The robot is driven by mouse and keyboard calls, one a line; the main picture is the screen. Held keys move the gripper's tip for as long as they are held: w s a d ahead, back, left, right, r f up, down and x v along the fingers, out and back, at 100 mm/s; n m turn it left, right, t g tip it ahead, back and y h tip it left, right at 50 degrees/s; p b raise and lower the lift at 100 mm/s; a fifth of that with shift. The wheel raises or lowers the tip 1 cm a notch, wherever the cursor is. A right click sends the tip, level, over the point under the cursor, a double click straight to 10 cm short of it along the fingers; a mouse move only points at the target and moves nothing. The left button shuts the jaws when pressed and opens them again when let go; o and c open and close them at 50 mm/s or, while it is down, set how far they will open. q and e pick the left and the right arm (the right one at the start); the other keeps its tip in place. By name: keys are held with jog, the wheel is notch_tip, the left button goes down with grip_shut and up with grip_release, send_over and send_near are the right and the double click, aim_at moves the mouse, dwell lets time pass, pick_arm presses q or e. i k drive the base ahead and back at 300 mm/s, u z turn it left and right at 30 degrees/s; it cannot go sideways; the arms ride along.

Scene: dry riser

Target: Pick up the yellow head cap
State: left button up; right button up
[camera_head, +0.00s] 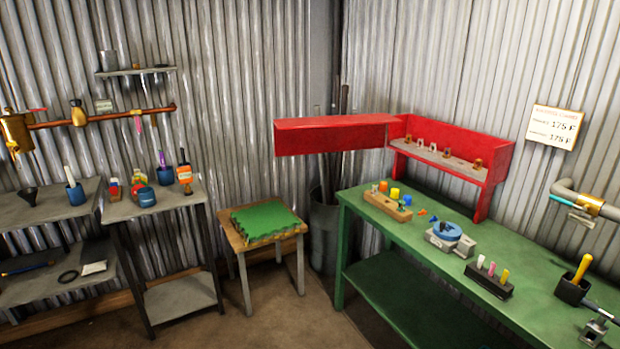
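A small yellow cap-like piece (395,194) stands on a wooden block (386,207) near the far left end of the green workbench (432,244). It looks like the yellow head cap, but it is too small to be certain. Neither of my grippers shows in the head view.
Loose orange bits, a blue round part on a grey fixture (450,238), a black marker rack (489,280) and a dark cup with a yellow-handled tool (573,288) stand along the bench. A red shelf (449,168) rises behind. A stool (265,240) and floor space lie left.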

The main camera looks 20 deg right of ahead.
aim_at(394, 191)
jog(key=z, duration=0.05)
jog(key=i, duration=1.65)
jog(key=z, duration=1.6)
jog(key=i, duration=0.75)
jog(key=z, duration=0.8)
